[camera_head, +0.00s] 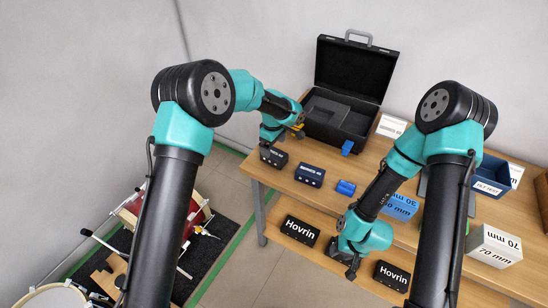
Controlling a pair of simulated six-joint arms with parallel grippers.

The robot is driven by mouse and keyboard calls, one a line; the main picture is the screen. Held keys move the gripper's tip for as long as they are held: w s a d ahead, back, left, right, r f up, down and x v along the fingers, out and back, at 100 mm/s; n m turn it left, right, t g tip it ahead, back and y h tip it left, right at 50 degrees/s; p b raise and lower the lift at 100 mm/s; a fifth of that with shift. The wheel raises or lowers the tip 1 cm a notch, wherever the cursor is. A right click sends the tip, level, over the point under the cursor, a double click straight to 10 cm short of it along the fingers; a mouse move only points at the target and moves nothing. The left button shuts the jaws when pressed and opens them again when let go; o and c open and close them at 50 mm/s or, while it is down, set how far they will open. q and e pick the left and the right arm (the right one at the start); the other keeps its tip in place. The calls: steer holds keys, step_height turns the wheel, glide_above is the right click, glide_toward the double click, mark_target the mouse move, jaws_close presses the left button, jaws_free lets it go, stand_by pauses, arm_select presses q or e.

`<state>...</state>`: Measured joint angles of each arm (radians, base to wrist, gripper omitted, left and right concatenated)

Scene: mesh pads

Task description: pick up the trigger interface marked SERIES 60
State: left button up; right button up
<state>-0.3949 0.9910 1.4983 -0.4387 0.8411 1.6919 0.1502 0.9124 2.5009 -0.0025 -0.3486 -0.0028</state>
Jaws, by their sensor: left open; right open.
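A dark blue box (310,175) with a small white label sits near the front edge of the wooden table; its print is too small to read surely. A black box (274,156) sits to its left, and its label is also too small to read. A smaller bright blue piece (346,187) lies to the right. I cannot tell which one is marked SERIES 60. My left gripper (266,148) is open, just above or beside the black box and partly hidden by its wrist. My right gripper (351,269) is open and empty, low in front of the table.
An open black case (337,117) stands at the back, with a blue piece (347,147) by its front. Hovrin boxes (300,231) lie on the lower shelf. Drums (196,215) stand left on the floor.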

mark_target(274, 153)
arm_select(q)
steer(key=shift+f, duration=0.1)
steer(key=shift+d+f, duration=0.15)
steer(key=shift+f, duration=2.4)
steer(key=shift+c, duration=0.3)
steer(key=shift+r, duration=0.1)
steer(key=c, duration=1.2)
steer(key=shift+o, duration=0.2)
